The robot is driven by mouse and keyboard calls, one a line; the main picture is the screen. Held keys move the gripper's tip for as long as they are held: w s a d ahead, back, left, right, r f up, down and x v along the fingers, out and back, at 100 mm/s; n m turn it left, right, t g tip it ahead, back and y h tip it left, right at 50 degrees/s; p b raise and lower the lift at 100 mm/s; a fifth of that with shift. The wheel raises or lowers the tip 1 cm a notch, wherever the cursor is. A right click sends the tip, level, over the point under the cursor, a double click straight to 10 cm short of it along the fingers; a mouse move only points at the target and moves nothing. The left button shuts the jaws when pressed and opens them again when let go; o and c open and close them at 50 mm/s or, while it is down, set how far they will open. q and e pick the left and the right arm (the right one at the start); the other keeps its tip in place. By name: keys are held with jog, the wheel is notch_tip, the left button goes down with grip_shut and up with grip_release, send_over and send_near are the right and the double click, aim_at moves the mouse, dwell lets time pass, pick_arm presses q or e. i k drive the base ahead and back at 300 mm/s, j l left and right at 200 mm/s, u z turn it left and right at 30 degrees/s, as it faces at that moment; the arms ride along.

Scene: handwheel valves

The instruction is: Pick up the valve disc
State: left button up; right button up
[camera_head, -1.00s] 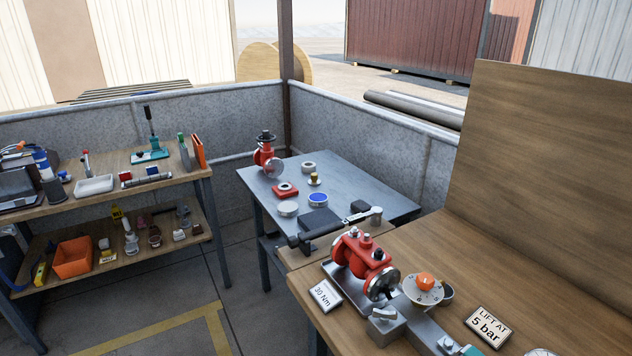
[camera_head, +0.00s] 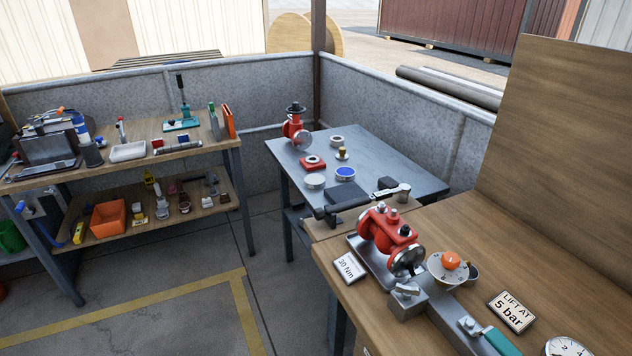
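Several small parts that could be the valve disc lie on the grey metal table (camera_head: 385,150); I cannot tell for sure which one it is. A flat silver round piece (camera_head: 315,182) lies near its front left. A blue-faced round piece (camera_head: 345,174) lies right of that. A grey ring (camera_head: 337,141) lies farther back. A small brass-coloured part (camera_head: 342,153) stands near the ring. A red flanged part (camera_head: 312,163) lies at the left, and a red handwheel valve (camera_head: 296,128) stands behind it. Neither of my grippers is in view.
A wooden bench (camera_head: 450,225) at the right carries a red valve body (camera_head: 388,230), an orange-knobbed dial (camera_head: 451,262) and a "5 bar" sign (camera_head: 511,311). A torque-wrench-like tool (camera_head: 372,199) lies near the grey table's front. Shelves (camera_head: 190,150) with tools stand left. Floor between is clear.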

aim_at(342, 155)
jog(key=z, duration=1)
jog(key=j+z, duration=1.35)
jog(key=k+j+z, duration=0.2)
jog(key=j+z, duration=0.25)
